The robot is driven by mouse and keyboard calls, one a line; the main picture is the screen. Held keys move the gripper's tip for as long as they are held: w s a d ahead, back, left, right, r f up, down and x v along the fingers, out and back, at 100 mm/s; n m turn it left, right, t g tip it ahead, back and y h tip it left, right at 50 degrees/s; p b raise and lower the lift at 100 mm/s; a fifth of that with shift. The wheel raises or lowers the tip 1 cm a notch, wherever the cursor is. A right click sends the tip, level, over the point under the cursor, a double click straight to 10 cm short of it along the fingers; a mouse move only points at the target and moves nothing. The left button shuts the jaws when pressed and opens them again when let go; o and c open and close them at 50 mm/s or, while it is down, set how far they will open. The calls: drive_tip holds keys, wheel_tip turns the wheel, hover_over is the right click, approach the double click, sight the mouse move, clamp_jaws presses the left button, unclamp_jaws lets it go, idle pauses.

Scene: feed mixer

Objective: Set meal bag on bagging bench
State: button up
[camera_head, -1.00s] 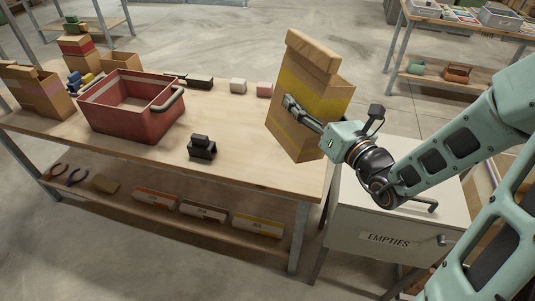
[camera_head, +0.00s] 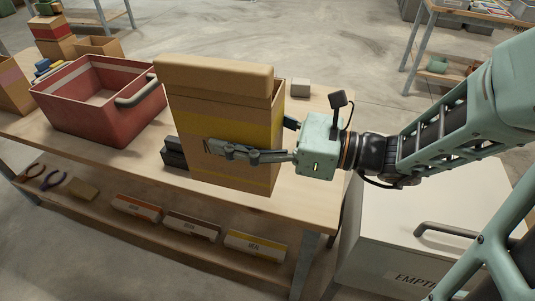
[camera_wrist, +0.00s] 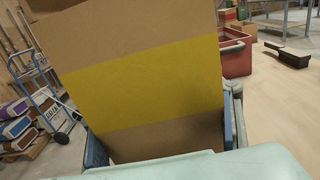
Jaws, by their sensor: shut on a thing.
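The meal bag (camera_head: 222,112) is a tall brown paper bag with a folded top and a yellow band. It is over the right part of the wooden bagging bench (camera_head: 313,185), close to upright. My gripper (camera_head: 252,138) is shut on it from the right, one finger along the near face and the other at its far side. In the wrist view the bag (camera_wrist: 145,85) fills the middle between the fingers. I cannot tell whether its base touches the bench top.
A red crate (camera_head: 75,115) with a grey handle stands left of the bag. A dark block (camera_head: 174,153) is close beside the bag, partly hidden. The grey EMPTIES bin (camera_head: 385,240) stands right of the bench.

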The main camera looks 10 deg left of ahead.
drive_tip(key=w+d+f+b, duration=0.2)
drive_tip(key=w+f+b, duration=0.2)
drive_tip(key=w+f, duration=0.8)
drive_tip(key=shift+w+f+b, duration=0.3)
drive_tip(key=shift+w+b, duration=0.05)
drive_tip(key=shift+w, duration=0.6)
drive_tip(key=shift+f, duration=0.25)
drive_tip(key=o, duration=2.1)
drive_tip(key=shift+d+b, duration=0.1)
drive_tip(key=shift+b, duration=0.35)
